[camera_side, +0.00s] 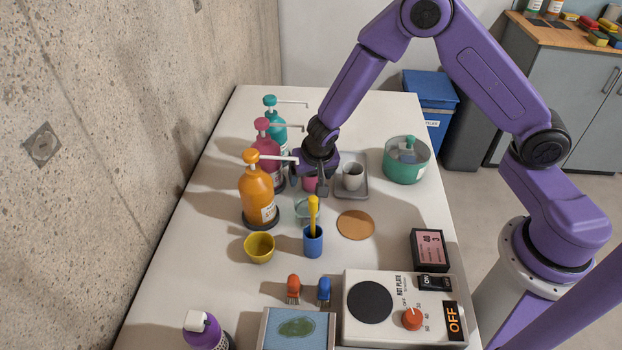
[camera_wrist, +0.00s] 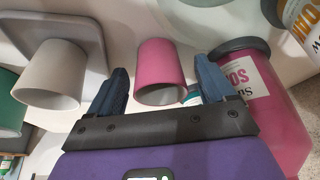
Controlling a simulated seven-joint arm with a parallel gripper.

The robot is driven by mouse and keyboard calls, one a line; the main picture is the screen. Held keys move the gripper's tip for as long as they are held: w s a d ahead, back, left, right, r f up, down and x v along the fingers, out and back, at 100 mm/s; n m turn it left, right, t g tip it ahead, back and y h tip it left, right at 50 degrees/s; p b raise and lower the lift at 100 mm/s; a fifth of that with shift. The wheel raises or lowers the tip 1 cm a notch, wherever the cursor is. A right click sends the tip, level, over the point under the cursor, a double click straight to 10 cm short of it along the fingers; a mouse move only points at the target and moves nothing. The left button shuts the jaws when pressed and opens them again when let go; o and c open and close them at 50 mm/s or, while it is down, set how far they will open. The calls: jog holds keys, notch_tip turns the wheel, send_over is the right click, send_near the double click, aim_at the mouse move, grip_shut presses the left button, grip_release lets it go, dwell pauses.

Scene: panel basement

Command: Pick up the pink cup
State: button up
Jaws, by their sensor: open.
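The pink cup (camera_wrist: 160,72) stands on the table in the middle of the wrist view, between the two fingers of my gripper (camera_wrist: 160,88) and a little beyond their tips. My gripper is open, with one finger on each side of the cup and a gap at both sides. In the side view the pink cup (camera_side: 310,184) shows only in part below my gripper (camera_side: 308,188), which hides the rest of it.
A grey-white cup (camera_side: 353,177) on a grey tray (camera_side: 362,193) stands close to the right. Pink (camera_side: 270,160), orange (camera_side: 257,195) and teal (camera_side: 280,125) pump bottles stand to the left. A blue cup (camera_side: 313,243) with a yellow tool is nearer the camera.

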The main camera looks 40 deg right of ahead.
jog(key=c, duration=1)
jog(key=shift+c, duration=0.3)
jog(key=shift+r, duration=0.15)
